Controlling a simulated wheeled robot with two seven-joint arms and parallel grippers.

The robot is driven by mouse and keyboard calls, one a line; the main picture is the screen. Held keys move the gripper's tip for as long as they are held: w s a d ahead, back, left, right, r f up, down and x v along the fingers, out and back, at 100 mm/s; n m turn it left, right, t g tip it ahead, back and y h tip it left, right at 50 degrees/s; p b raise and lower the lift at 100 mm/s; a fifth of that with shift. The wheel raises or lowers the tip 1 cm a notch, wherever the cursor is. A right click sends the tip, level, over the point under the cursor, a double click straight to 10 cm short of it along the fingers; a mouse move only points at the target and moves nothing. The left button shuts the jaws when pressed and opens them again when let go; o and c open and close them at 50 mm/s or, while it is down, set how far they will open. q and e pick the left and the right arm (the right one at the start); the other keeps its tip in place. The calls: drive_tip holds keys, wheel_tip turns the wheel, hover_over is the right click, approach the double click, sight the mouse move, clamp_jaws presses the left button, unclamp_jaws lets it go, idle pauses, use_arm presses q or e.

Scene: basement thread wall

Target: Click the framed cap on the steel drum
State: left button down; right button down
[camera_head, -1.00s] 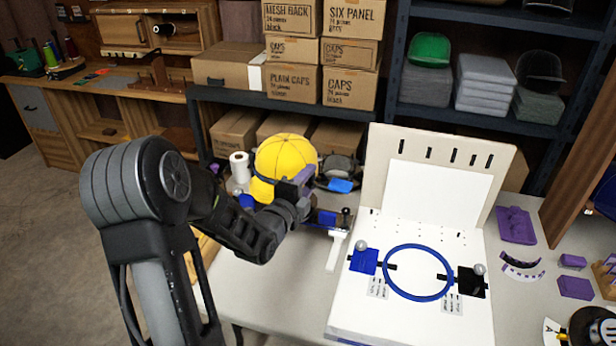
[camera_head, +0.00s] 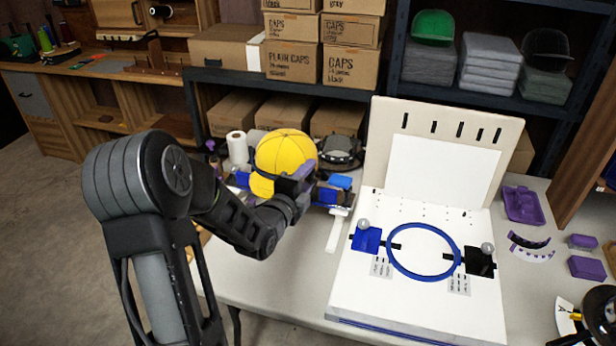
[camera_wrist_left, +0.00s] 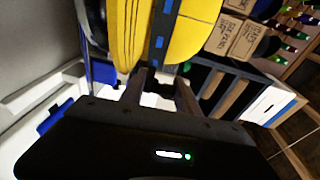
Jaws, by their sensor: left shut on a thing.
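The yellow cap (camera_head: 286,152) is at the back left of the white worktable, held up in my left gripper (camera_head: 298,182). The left wrist view shows the yellow cap (camera_wrist_left: 195,38) close in front of the fingers, with a dark band with blue marks running down it. The left fingers (camera_wrist_left: 160,88) are shut on the cap's frame or band; the exact grip is partly hidden. A steel drum is not clearly made out; the cap and gripper cover that area. My right gripper is not in view.
A white board jig (camera_head: 345,300) with a blue hoop (camera_head: 392,262) stands to the right of the gripper. Shelves with boxes (camera_head: 290,62) rise behind.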

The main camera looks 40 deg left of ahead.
use_arm(q)
drive_tip(key=shift+r+b, duration=0.15)
drive_tip(key=shift+b, duration=0.3)
idle(0.5)
drive_tip(key=shift+f, duration=0.2)
drive_tip(key=shift+f+b, duration=0.7)
drive_tip(key=shift+b, duration=0.4)
drive_tip(key=shift+s+r, duration=0.1)
drive_tip(key=c, duration=0.8)
unclamp_jaws()
drive_tip(key=shift+f, duration=0.2)
drive_tip(key=v, duration=0.7)
drive_tip(key=shift+s+d+r+b, duration=0.1)
drive_tip(key=shift+s+b, duration=0.25)
